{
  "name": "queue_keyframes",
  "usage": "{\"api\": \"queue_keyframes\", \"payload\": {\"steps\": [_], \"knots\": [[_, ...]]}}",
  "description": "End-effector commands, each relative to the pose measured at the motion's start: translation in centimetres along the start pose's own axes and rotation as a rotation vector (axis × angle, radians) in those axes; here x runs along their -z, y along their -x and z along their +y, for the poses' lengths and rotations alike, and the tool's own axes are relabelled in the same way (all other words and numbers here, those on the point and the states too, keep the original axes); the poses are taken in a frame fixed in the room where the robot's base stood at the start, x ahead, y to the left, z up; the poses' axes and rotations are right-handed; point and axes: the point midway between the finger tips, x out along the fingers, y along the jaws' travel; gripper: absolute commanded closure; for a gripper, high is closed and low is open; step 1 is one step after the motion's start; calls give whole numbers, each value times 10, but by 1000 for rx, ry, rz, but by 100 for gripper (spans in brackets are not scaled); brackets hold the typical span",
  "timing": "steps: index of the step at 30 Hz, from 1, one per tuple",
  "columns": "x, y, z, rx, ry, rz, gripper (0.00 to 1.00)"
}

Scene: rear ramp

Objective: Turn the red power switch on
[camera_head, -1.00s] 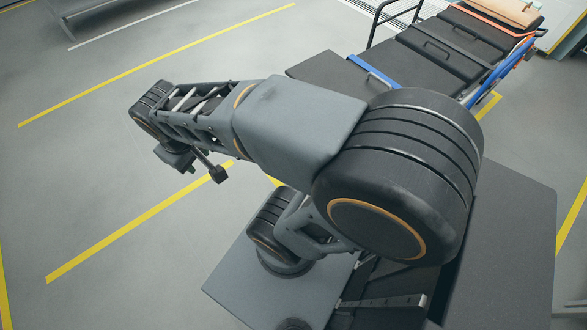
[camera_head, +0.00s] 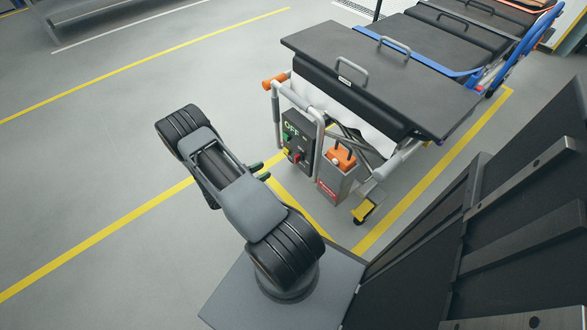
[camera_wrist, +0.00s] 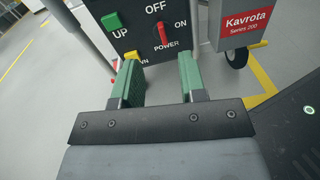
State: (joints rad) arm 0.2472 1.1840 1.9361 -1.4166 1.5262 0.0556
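The red power switch (camera_wrist: 162,34) is on a dark control panel (camera_wrist: 140,30) in the wrist view. Its lever stands roughly upright, under the word OFF, with ON to its right and POWER below. A green UP button (camera_wrist: 112,21) sits to its left, and a yellow button (camera_wrist: 131,56) is partly hidden by a finger. My gripper (camera_wrist: 160,66) is open and empty, its green fingers just below the switch in the picture and apart from it. In the head view the panel (camera_head: 293,124) hangs on the stretcher's end, and my gripper (camera_head: 264,170) is in front of it, mostly hidden by my arm.
The black-topped stretcher (camera_head: 385,75) stands beyond the panel. A grey Kavrota box (camera_head: 335,181) with an orange top hangs right of the panel. A yellow-marked caster (camera_head: 362,211) stands below. Open floor (camera_head: 90,200) with yellow lines lies to the left.

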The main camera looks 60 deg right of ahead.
Motion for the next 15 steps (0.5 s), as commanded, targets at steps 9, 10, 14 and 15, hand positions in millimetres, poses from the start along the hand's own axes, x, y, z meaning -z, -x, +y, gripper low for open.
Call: {"api": "queue_keyframes", "payload": {"steps": [9,10,14,15], "knots": [[48,-22,-8,-78,78,-45,62],[48,-26,-7,-78,79,-46,62],[48,-48,-6,-76,78,-46,62],[47,-57,-5,-75,78,-46,62]]}}
